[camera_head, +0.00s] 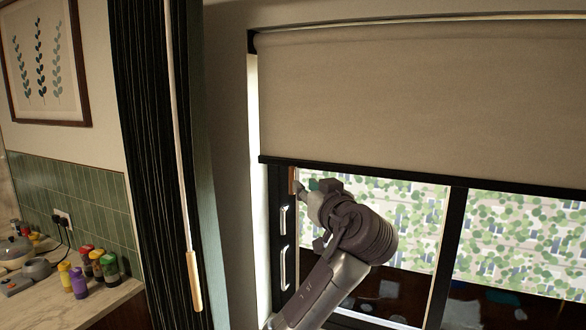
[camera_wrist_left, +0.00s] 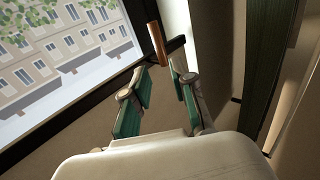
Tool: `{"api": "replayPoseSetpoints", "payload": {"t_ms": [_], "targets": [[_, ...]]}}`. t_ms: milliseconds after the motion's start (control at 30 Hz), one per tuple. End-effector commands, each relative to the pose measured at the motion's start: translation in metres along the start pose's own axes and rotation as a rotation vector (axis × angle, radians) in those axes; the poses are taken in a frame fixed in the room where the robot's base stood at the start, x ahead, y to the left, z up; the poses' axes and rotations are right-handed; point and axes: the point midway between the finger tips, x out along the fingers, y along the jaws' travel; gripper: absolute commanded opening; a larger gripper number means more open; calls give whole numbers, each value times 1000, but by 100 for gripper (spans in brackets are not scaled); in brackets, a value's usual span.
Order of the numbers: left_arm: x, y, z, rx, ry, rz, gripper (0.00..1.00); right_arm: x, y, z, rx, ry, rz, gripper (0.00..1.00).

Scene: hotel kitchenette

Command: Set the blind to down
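The beige roller blind (camera_head: 420,95) hangs part way down the window, its dark bottom bar (camera_head: 400,174) above the lower panes. A small wooden pull (camera_head: 292,181) hangs at the bar's left end; it also shows in the left wrist view (camera_wrist_left: 157,42). My left gripper (camera_head: 316,187) is just right of the pull in the head view. In the left wrist view its green-padded fingers (camera_wrist_left: 163,82) are apart, with a gap between them, and the pull lies just beyond the tips. Whether they touch it I cannot tell. My right gripper is not in view.
A dark curtain (camera_head: 150,150) and a wand with a wooden grip (camera_head: 194,281) hang left of the window. Window handles (camera_head: 283,219) are on the frame's left side. A counter (camera_head: 60,300) with several small bottles is at lower left.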

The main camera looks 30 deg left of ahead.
Motion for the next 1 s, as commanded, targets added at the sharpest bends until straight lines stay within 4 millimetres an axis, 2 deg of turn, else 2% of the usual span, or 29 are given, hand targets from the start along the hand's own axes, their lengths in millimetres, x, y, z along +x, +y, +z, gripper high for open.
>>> {"api": "replayPoseSetpoints", "payload": {"t_ms": [33,167,333,467,800,833,967,1000], "targets": [[14,-1,-6,7,0,-7,26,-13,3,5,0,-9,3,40],[40,-1,-5,7,-1,-6,26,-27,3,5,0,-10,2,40],[66,-1,-3,5,-1,-4,26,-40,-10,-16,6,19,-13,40],[77,0,-1,3,0,-2,26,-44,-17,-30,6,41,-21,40],[82,0,0,0,0,-1,26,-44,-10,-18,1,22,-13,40],[82,0,0,0,0,-1,24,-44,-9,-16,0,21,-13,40],[81,0,0,0,0,-1,2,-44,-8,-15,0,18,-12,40],[81,0,0,0,0,-1,0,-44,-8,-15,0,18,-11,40]]}}
